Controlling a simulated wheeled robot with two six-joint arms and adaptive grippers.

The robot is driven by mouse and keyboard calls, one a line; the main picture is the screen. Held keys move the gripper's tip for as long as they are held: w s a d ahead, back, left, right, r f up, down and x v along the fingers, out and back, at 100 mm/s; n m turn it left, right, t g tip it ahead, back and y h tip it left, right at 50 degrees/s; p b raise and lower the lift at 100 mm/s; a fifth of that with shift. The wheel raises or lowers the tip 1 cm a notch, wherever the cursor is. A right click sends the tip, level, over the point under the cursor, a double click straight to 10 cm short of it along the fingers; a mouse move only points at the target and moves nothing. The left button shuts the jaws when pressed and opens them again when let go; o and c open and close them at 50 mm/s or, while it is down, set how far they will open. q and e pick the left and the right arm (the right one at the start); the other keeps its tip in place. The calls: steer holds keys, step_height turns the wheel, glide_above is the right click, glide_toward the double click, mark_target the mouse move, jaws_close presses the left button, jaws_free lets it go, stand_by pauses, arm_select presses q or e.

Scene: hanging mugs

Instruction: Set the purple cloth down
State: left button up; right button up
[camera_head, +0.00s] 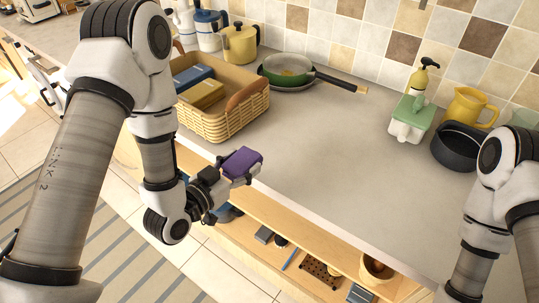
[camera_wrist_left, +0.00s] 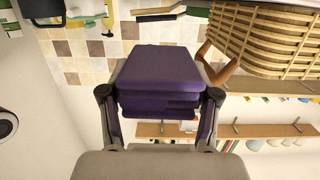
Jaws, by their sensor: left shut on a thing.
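The purple cloth (camera_head: 242,162) is a folded block at the front edge of the counter (camera_head: 320,150). My left gripper (camera_head: 236,176) is shut on it, near the basket's front right corner. In the left wrist view the layered cloth (camera_wrist_left: 158,78) sits between the two fingers (camera_wrist_left: 158,112). Whether the cloth touches the counter cannot be told. My right arm shows at the right edge, but its gripper is out of view.
A wicker basket (camera_head: 232,122) with a blue and a yellow folded cloth stands behind my left gripper. A green pan (camera_head: 287,70) lies at the wall. A dark pot (camera_head: 456,147) and a soap bottle (camera_head: 422,78) stand at the right. The middle counter is clear. An open shelf (camera_head: 290,245) lies below.

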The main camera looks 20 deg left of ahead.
arm_select(q)
steer(key=p, duration=0.4)
glide_above(273, 154)
steer(key=shift+s+f, duration=0.45)
steer(key=shift+f, duration=0.05)
steer(key=f, duration=0.2)
steer(key=w+f+p, duration=0.1)
steer(key=shift+d+f, duration=0.1)
steer(key=shift+f, duration=0.45)
steer(key=shift+s, duration=0.1)
arm_select(e)
steer(key=r, duration=0.1)
steer(key=w+r, duration=0.1)
steer(key=shift+d+r, duration=0.1)
steer(key=shift+r, duration=0.3)
arm_select(q)
steer(key=shift+f+b, duration=0.15)
steer(key=shift+b, duration=0.2)
steer(key=o, duration=1.2)
steer(key=shift+c, duration=0.2)
arm_select(e)
steer(key=shift+w+f, duration=0.1)
arm_select(q)
steer(key=shift+r, duration=0.2)
